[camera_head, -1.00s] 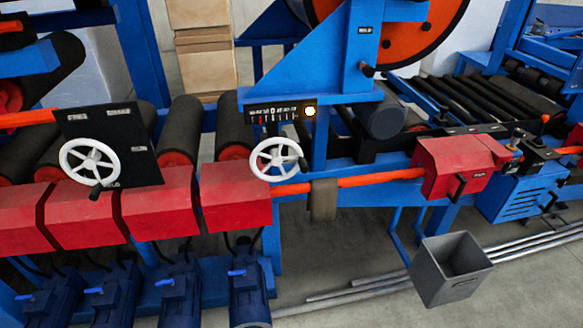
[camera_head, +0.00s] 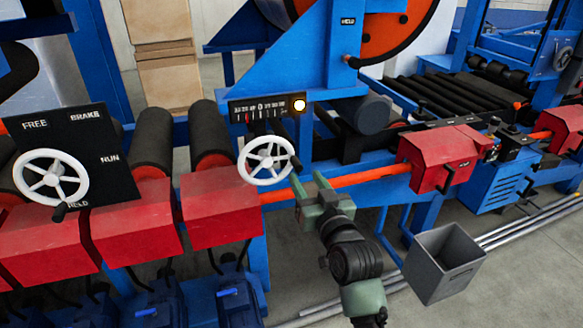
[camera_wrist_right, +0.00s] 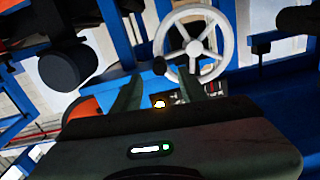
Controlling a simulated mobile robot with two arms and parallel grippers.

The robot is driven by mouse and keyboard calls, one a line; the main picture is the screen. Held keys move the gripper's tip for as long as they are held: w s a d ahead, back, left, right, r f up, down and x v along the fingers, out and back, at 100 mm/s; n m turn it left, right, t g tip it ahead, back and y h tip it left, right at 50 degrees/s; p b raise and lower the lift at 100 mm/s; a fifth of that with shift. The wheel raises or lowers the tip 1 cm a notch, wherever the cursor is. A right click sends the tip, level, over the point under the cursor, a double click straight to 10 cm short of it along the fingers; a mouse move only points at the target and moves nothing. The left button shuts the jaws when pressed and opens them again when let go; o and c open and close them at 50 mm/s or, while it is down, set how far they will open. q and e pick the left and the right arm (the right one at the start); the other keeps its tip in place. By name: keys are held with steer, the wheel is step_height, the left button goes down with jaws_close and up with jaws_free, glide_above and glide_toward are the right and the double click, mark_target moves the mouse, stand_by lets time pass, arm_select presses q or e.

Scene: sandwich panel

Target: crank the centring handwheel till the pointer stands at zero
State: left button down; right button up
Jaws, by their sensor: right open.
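The white centring handwheel (camera_head: 267,160) is mounted on the blue frame, just below the black scale plate (camera_head: 265,108). A small red mark (camera_head: 248,118), seemingly the pointer, stands left of the middle of the scale; its exact reading is too small to tell. My left gripper is not in view.
A lamp (camera_head: 299,104) glows beside the scale. A second white wheel (camera_head: 50,177) sits on a black FREE/BRAKE/RUN/HELD panel (camera_head: 112,187) at left. An orange bar (camera_head: 365,178) runs behind my right gripper. A grey bin (camera_head: 441,265) stands at lower right.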

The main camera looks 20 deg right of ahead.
mark_target(299, 169)
steer(key=w, duration=0.6)
steer(key=shift+w+a+f+p, duration=0.1)
steer(key=shift+w+p, duration=0.3)
jaws_close()
stand_by(1.0)
